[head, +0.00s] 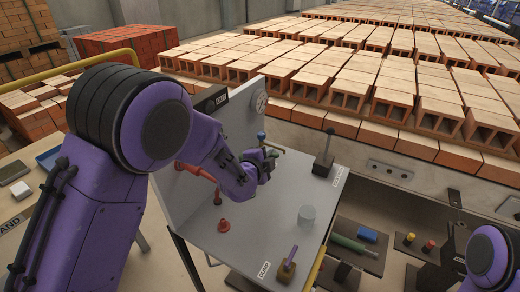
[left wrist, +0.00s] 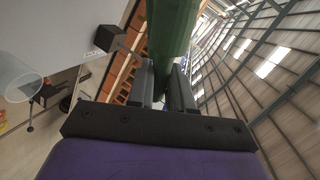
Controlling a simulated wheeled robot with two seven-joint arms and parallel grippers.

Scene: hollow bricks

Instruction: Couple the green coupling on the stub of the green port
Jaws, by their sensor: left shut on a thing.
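My left arm comes in from the left over the grey work table. Its gripper (head: 266,156) is beside the upright grey panel, above the table top. In the left wrist view the left fingers (left wrist: 174,90) are shut on a green cylinder, the green coupling (left wrist: 173,40), which runs up out of that view. In the head view only a small green part of the coupling (head: 275,146) shows by the fingers. I cannot make out the green port or its stub; my arm covers part of the panel. A purple part of my right arm shows at the lower right; I cannot make out its gripper.
A tray with a green tool (head: 347,243) is at right. Brick rows (head: 340,80) lie behind.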

